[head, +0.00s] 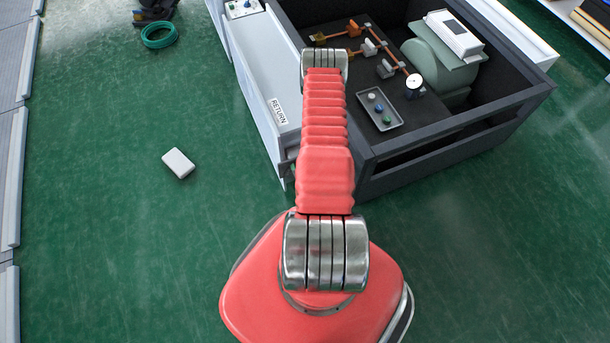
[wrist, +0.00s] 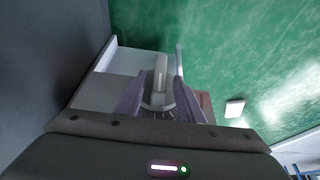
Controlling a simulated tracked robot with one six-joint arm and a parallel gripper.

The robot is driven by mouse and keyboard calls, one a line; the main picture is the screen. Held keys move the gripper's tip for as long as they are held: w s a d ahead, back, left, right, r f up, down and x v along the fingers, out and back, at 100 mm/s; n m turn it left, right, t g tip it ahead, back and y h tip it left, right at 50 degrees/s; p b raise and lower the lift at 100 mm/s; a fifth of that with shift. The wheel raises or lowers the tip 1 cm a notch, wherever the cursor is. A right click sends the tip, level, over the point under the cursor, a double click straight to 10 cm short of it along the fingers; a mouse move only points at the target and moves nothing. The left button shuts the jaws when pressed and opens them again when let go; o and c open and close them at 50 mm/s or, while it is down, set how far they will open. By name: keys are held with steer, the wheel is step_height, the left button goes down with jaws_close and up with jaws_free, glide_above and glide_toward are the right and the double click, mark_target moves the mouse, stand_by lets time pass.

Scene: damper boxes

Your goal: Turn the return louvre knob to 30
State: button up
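The return louvre knob (wrist: 161,72) shows in the wrist view as a pale upright bar on a round grey base with dark scale marks below it. Its numbers are too small to read. My gripper (wrist: 159,84) is open, with one purple-grey finger on each side of the knob and a gap to the bar on both sides. I cannot tell how deep the fingertips reach along it. In the head view the white duct box with the RETURN label (head: 278,111) stands left of my red arm. The knob and my gripper are hidden there by the arm.
A dark open-topped housing (head: 440,130) with pipes, valves and a gauge stands right of the arm. A small white box (head: 178,163) lies on the green floor, also in the wrist view (wrist: 234,108). The left floor is mostly clear.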

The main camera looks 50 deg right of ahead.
steer(key=shift+f, duration=0.2)
steer(key=shift+c, duration=0.6)
steer(key=c, duration=0.7)
steer(key=shift+a, duration=0.1)
jaws_close()
